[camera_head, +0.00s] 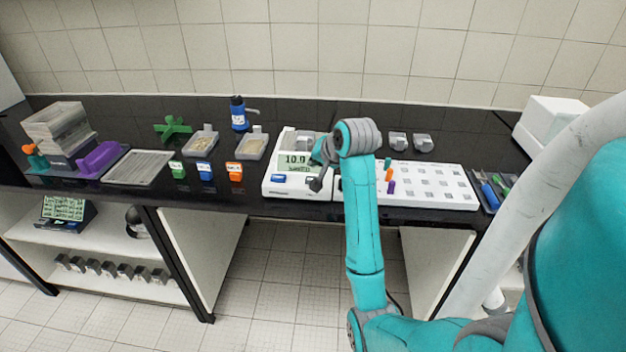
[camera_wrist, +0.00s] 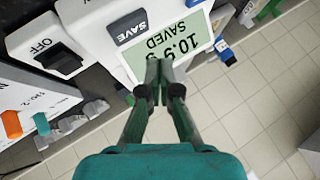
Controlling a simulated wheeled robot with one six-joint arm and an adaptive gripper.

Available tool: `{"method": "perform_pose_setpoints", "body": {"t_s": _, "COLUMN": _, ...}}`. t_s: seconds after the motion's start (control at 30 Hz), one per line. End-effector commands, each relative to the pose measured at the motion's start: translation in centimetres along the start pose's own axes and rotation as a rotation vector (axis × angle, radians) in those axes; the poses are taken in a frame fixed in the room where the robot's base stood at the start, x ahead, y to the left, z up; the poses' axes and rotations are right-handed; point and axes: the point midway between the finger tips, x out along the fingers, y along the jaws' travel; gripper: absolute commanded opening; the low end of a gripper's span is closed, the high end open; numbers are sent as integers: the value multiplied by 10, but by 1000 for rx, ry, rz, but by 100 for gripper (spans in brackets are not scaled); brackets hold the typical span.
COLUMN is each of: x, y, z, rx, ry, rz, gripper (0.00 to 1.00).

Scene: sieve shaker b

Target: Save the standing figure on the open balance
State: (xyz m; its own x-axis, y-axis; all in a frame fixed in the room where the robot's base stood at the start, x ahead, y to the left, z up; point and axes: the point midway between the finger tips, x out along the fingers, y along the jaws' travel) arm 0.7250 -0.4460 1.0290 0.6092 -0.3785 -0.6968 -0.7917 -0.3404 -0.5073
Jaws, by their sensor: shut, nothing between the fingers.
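The white balance (camera_head: 268,190) stands on the black bench, with a grey container (camera_head: 304,141) at its back. Its green display (camera_head: 295,161) reads 10.9. In the wrist view the display (camera_wrist: 172,42) appears upside down and shows 10.9 with SAVED beneath. The dark SAVE button (camera_wrist: 128,26) is beside the display; in the head view my arm hides it. My gripper (camera_wrist: 158,72) is shut and empty, its tips over the balance's front near the display edge. I cannot tell whether the tips touch it.
A black OFF switch (camera_wrist: 56,60) is near the SAVE button. A white rack board (camera_head: 430,190) with coloured pegs is right of the balance. Green, blue and orange blocks (camera_head: 205,171), scoop trays (camera_head: 252,146) and a blue bottle (camera_head: 238,115) are left. Metal weights (camera_head: 398,141) stand behind the board.

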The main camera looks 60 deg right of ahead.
Motion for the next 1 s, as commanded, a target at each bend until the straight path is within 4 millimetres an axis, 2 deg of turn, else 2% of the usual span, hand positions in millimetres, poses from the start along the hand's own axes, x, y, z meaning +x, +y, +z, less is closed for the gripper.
{"method": "perform_pose_setpoints", "body": {"t_s": 0.3, "x": -16, "y": -12, "z": -12, "rx": -1, "ry": 0, "rz": 0, "gripper": 0}}
{"method": "perform_pose_setpoints", "body": {"t_s": 1.0, "x": -17, "y": -12, "z": -12, "rx": -1, "ry": 0, "rz": 0, "gripper": 0}}
